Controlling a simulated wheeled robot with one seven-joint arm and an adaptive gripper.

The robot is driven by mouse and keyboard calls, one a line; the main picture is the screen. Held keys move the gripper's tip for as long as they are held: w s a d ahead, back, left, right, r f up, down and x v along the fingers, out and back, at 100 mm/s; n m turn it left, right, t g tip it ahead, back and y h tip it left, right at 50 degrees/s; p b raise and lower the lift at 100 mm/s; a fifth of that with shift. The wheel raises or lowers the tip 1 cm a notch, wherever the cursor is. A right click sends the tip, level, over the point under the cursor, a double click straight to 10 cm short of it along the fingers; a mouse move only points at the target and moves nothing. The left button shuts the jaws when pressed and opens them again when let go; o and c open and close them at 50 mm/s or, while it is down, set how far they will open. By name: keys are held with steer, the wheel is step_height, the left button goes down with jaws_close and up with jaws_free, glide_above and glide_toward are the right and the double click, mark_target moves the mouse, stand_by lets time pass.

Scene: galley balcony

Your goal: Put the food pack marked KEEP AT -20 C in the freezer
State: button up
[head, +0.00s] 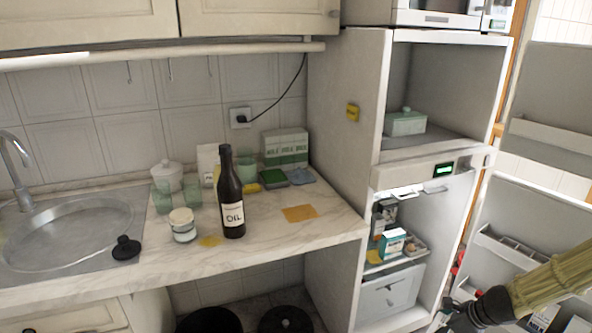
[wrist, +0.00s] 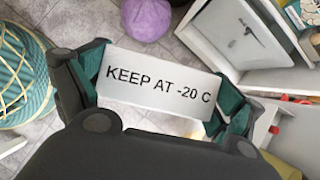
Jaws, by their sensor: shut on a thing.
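My gripper (wrist: 163,92) is shut on the sides of a white food pack (wrist: 155,77) in the wrist view. The pack's upper face reads KEEP AT -20 C. In the head view, my gripper (head: 464,318) is at the bottom edge, low in front of the fridge-freezer; the pack cannot be made out there. The tall unit has an upper compartment (head: 440,90) with its door (head: 553,85) open, holding a pale green lidded container (head: 405,123). Below is a lit, open compartment (head: 437,235) with stocked shelves. No label shows which one is the freezer.
A small green display (head: 443,170) sits between the compartments. The lower door (head: 520,220) stands open at right, beside my arm. A dark oil bottle (head: 230,195) stands on the counter (head: 330,225). In the wrist view, a purple round object (wrist: 146,18) is on the tiled floor.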

steer(key=w+a+r+n+g+y, duration=0.1)
steer(key=w+a+r+n+g, duration=0.2)
steer(key=a+r+n, duration=0.3)
steer(key=w+a+r+n+g+y, duration=0.1)
steer(key=w+a+r+n+g, duration=0.15)
steer(key=a+r+n, duration=0.4)
steer(key=s+a+r+n+g+h+p, duration=0.1)
steer(key=s+a+r+n+g+h, duration=0.15)
steer(key=a+n, duration=0.4)
steer(key=s+a+r+n+g+h+p, duration=0.1)
steer(key=s+a+r+n+g+h, duration=0.15)
steer(key=a+n+h, duration=0.4)
steer(key=s+d+f+n+y, duration=0.1)
steer(key=s+d+f+y, duration=0.1)
steer(key=f, duration=1.1)
steer(key=shift+s+f+y, duration=0.4)
steer(key=shift+s, duration=0.4)
steer(key=shift+n, duration=0.25)
